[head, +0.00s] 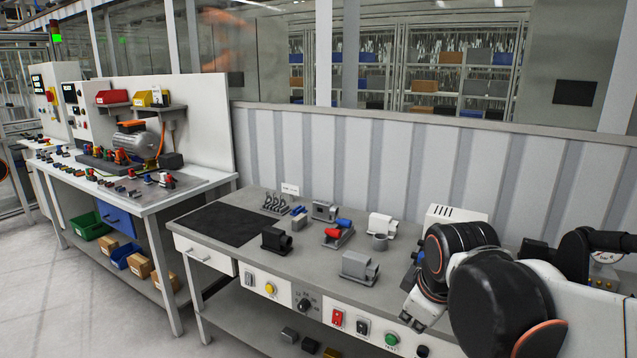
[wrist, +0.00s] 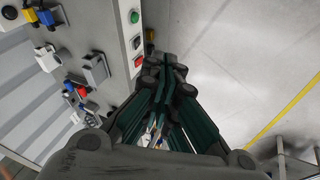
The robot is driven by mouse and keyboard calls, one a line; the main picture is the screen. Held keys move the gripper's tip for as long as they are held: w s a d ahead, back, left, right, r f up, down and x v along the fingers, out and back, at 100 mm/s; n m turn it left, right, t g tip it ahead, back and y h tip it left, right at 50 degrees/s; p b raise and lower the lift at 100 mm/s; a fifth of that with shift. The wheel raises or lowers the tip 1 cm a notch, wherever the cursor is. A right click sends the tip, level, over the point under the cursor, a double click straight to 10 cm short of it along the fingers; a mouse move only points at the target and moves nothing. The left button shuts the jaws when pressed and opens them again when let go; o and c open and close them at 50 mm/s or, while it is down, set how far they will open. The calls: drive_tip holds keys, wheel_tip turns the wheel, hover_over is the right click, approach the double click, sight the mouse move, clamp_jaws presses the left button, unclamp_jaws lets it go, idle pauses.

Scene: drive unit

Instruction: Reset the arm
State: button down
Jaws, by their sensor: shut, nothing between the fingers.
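My arm (head: 505,300) is folded at the lower right of the head view, in front of the grey workbench (head: 215,268). My gripper (wrist: 163,72) points away from the camera in the wrist view. Its dark fingers are together with nothing between them. It hangs over the floor beside the bench's front panel (wrist: 125,22), apart from the parts on top. In the head view my arm's links cover the bench's right end.
The bench holds a black mat (head: 228,223), several grey fixtures, a red-and-blue part (head: 338,233) and a white block (head: 381,226). Buttons line its front. A second bench (head: 150,195) with a motor (head: 137,142) stands left. Floor (head: 75,315) is clear at the lower left.

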drive_tip(key=s+d+m+t, duration=0.1)
drive_tip(key=s+d+m, duration=0.1)
drive_tip(key=s+m, duration=0.8)
drive_tip(key=shift+s+d+f+t, duration=0.15)
drive_tip(key=shift+s+f+t, duration=0.25)
drive_tip(key=shift+s, duration=0.9)
